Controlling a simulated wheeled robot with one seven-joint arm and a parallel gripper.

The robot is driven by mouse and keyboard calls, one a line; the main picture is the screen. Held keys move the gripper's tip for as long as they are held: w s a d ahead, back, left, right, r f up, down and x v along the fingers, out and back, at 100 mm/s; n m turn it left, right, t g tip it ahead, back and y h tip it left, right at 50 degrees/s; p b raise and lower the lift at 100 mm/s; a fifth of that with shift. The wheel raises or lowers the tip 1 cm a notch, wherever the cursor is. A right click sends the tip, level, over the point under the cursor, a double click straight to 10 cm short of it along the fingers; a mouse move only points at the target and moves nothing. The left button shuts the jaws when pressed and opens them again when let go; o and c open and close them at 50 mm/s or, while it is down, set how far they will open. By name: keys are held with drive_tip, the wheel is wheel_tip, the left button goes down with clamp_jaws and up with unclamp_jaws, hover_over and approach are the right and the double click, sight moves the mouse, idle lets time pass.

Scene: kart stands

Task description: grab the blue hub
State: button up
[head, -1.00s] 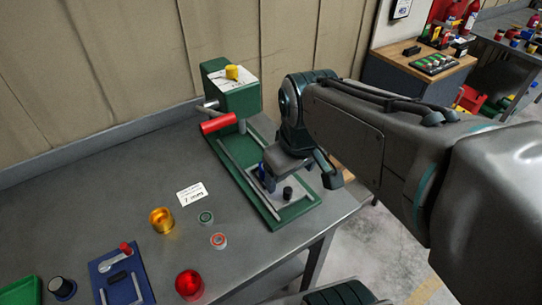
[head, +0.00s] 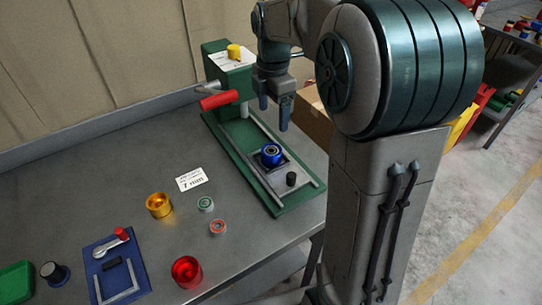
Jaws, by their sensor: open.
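The blue hub (head: 271,154) sits upright on the small plate of the green press fixture (head: 284,207), between its two grey rails. My gripper (head: 273,113) is open and empty, fingers pointing down. In the picture it is above the hub, near the press column; the exact height gap is hard to judge. Nothing covers the hub.
The press head (head: 231,78) with a red handle (head: 219,100) stands just left of my gripper. A black knob (head: 291,179) is beside the hub. A gold cup (head: 159,205), a red cup (head: 187,271), two small bearings and a blue fixture (head: 118,268) lie on the bench.

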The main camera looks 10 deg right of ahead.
hover_over(271, 150)
drive_tip(key=f, duration=0.6)
drive_tip(key=shift+s+d+f, duration=0.15)
drive_tip(key=shift+s+f, duration=0.15)
drive_tip(key=shift+f, duration=0.1)
drive_tip(key=shift+w+f+p, duration=0.15)
drive_tip(key=shift+f+p, duration=0.1)
drive_tip(key=shift+f, duration=1.15)
drive_tip(key=shift+w+f+p, duration=0.1)
drive_tip(key=shift+f+p, duration=0.1)
drive_tip(key=shift+f, duration=1.15)
drive_tip(key=shift+r, duration=0.1)
drive_tip(key=c, duration=1.3)
